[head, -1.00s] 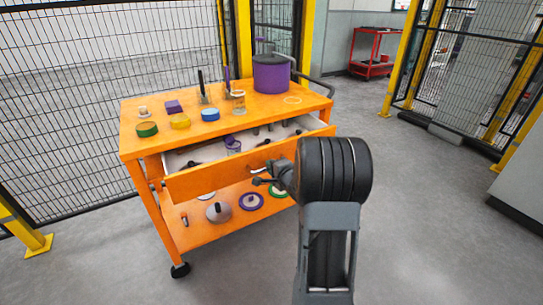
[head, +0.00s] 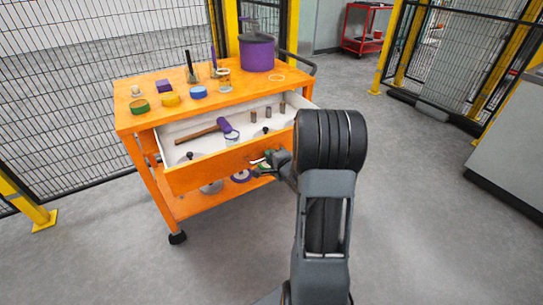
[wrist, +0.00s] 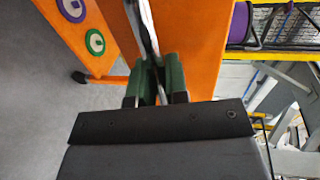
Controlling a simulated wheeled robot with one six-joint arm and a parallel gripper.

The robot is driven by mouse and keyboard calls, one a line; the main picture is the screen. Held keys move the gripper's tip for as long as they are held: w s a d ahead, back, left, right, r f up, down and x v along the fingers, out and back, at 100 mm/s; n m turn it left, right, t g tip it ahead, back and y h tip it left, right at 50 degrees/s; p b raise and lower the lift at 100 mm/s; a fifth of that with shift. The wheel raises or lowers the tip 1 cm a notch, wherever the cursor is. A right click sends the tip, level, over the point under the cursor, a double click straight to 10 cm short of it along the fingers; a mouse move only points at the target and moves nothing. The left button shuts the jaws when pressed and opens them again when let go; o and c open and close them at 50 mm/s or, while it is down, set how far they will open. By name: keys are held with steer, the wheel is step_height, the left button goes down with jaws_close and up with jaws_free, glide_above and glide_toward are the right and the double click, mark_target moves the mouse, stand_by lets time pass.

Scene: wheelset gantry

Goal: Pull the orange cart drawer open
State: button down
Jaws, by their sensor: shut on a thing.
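The orange cart (head: 140,119) stands ahead of me with its drawer (head: 205,176) pulled well out. My gripper (head: 268,165) is at the drawer's front, shut on the drawer handle. In the wrist view my green-padded fingers (wrist: 154,82) close on a pale metal bar, the handle (wrist: 143,25), in front of the orange panel. My arm hides the drawer's right end.
A purple pot (head: 257,54) and several small items stand on the cart top. Discs lie on the lower shelf. Mesh fencing (head: 60,90) is behind and left, a red cart (head: 362,28) far back. Grey floor (head: 420,220) is open to the right.

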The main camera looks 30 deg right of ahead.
steer(key=c, duration=1.1)
jaws_free()
steer(key=shift+c, duration=0.2)
steer(key=p+v, duration=1.3)
steer(key=p, duration=0.3)
steer(key=shift+s+r, duration=0.15)
steer(key=shift+s, duration=0.2)
